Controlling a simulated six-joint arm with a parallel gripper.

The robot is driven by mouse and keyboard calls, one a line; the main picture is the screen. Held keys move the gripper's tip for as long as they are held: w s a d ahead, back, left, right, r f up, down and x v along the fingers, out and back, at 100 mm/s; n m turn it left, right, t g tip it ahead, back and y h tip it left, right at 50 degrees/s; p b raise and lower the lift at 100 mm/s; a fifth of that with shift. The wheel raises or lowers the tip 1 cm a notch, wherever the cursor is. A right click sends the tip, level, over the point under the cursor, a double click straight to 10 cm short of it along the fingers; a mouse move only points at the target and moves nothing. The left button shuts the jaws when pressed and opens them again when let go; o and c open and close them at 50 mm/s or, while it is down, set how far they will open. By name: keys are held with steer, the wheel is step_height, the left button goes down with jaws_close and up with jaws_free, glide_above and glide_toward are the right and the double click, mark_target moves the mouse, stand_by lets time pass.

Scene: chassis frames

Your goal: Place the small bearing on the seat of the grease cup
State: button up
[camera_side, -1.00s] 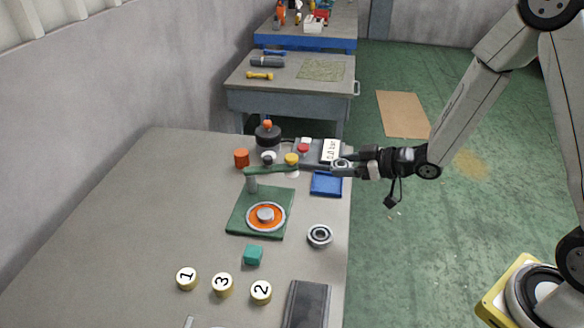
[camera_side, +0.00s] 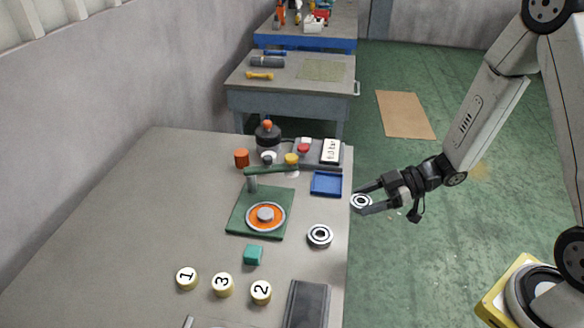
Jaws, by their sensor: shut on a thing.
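My gripper (camera_side: 366,203) is shut on the small bearing (camera_side: 360,201), a silver ring with a dark groove, held between the fingertips just off the table's right edge. The likely grease cup (camera_side: 275,222) is a round grey-rimmed dish, orange inside, with a grey round piece at its centre. It sits on a green plate (camera_side: 242,222) with a green post and arm, to the left of my gripper. A larger bearing (camera_side: 320,236) lies on the table to the lower left of my gripper.
An empty-looking blue tray (camera_side: 327,183) lies near the right edge. A teal block (camera_side: 253,255), several numbered yellow discs (camera_side: 222,285) and a dark slab (camera_side: 306,305) are in front. Behind are an orange cylinder (camera_side: 241,158) and a display box (camera_side: 331,151). The table's left is clear.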

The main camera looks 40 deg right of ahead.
steer(key=shift+w, duration=0.1)
glide_above(317, 211)
steer(key=s, duration=0.5)
step_height(317, 211, down, 4)
steer(key=w+f, duration=0.3)
steer(key=shift+d+f, duration=0.1)
steer(key=shift+f, duration=0.2)
steer(key=shift+w+f, duration=0.5)
steer(key=shift+f, duration=0.05)
steer(key=shift+w+f, duration=0.1)
steer(key=shift+w+f, duration=0.4)
steer(key=shift+f, duration=1.45)
steer(key=shift+f, duration=0.2)
